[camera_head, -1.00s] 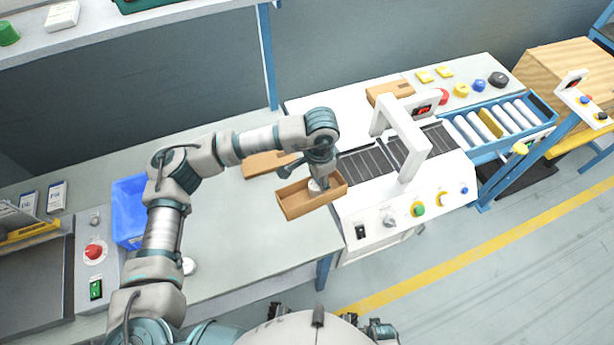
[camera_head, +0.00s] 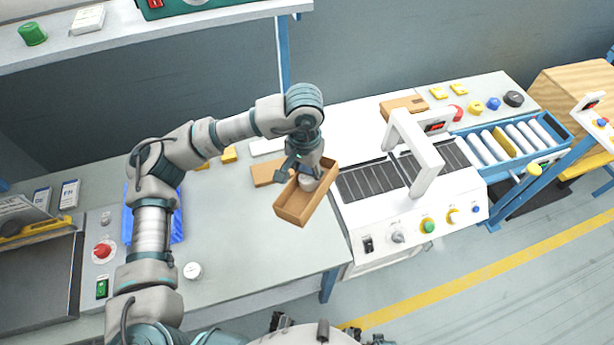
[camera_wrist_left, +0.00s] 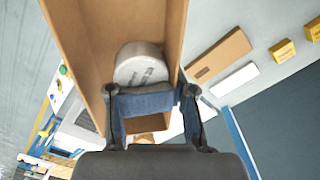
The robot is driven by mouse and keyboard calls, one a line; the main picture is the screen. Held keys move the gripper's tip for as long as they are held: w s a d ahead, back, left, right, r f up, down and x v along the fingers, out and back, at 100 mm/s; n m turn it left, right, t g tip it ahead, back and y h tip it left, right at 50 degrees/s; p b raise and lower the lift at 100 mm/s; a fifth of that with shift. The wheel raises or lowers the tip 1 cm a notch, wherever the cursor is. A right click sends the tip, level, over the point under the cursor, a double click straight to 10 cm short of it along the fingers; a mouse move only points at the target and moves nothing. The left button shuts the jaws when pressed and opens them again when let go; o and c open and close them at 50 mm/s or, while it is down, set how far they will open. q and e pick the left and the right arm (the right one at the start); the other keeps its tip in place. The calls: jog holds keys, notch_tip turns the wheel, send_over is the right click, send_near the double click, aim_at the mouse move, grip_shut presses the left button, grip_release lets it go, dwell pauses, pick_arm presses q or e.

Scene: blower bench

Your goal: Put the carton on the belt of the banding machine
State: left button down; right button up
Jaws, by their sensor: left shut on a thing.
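The carton (camera_head: 293,207) is an open brown box with a white round item (camera_head: 308,182) inside. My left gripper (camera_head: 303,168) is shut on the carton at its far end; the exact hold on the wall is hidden. The belt runs under a white arch (camera_head: 428,170). In the left wrist view the carton (camera_wrist_left: 85,40) fills the upper middle, with the white item (camera_wrist_left: 140,65) close to the fingers (camera_wrist_left: 150,100). My right gripper is not in view.
Flat brown cardboard (camera_head: 266,172) lies on the bench (camera_head: 235,260) behind the carton. A blue bin (camera_head: 178,225) is partly behind my arm. A white round item (camera_head: 192,270) lies on the bench. A blue roller conveyor (camera_head: 512,143) stands right of the machine.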

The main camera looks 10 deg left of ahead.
pick_arm(q)
jog(key=w+d+n, duration=0.4)
jog(key=d, duration=0.6)
jog(key=s+a+f, duration=0.1)
jog(key=a+f, duration=0.6)
jog(key=a, duration=0.3)
jog(key=s+a+f, duration=0.1)
jog(key=a+f, duration=0.7)
jog(key=a, duration=0.2)
jog(key=shift+s+f, duration=0.25)
